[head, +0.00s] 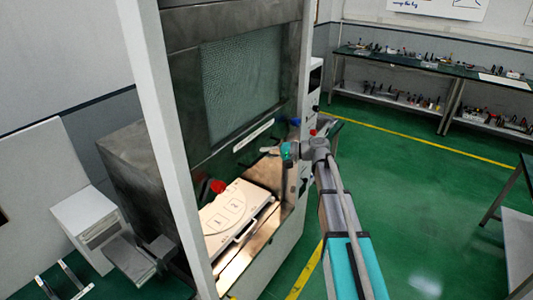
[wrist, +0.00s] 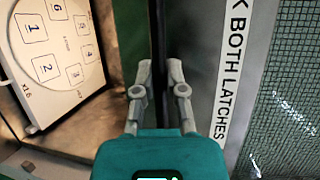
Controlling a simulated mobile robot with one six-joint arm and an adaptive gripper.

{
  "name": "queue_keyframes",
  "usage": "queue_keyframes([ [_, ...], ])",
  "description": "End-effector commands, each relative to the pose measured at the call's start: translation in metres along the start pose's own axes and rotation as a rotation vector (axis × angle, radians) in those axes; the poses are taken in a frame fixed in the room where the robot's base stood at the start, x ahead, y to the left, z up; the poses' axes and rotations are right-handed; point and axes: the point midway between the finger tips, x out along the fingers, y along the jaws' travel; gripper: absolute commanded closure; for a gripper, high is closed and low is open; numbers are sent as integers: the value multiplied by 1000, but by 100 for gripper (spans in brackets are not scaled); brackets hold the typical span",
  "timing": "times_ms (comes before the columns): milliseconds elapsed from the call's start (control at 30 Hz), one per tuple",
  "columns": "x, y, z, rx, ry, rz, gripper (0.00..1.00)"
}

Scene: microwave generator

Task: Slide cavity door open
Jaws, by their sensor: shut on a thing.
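The cavity door (head: 240,80) is a grey framed panel with a green mesh window, standing upright in the tall cabinet. It is raised, with an opening below it. In the wrist view its frame (wrist: 203,60) shows at right with a white label (wrist: 232,75) reading "K BOTH LATCHES". My gripper (head: 268,151) is at the door's lower edge, near the cabinet's right side. In the wrist view my gripper (wrist: 160,70) has one finger on each side of a dark bar along that edge and is shut on it.
Inside the opening lies a white tray (head: 235,215) with numbered squares, with a red knob (head: 217,187) beside it. The cabinet's white post (head: 160,130) stands at left. Benches with small items (head: 430,62) line the back wall.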

Motion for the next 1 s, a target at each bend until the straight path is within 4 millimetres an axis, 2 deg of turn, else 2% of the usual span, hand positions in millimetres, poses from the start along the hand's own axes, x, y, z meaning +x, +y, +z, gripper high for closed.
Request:
queue_keyframes([
  [400, 0, -2, 0, 0, 1, 0, 100],
  [433, 0, -2, 0, 0, 1, 0, 79],
  [600, 0, -1, 0, 0, 1, 0, 49],
  [1000, 0, -1, 0, 0, 0, 0, 49],
])
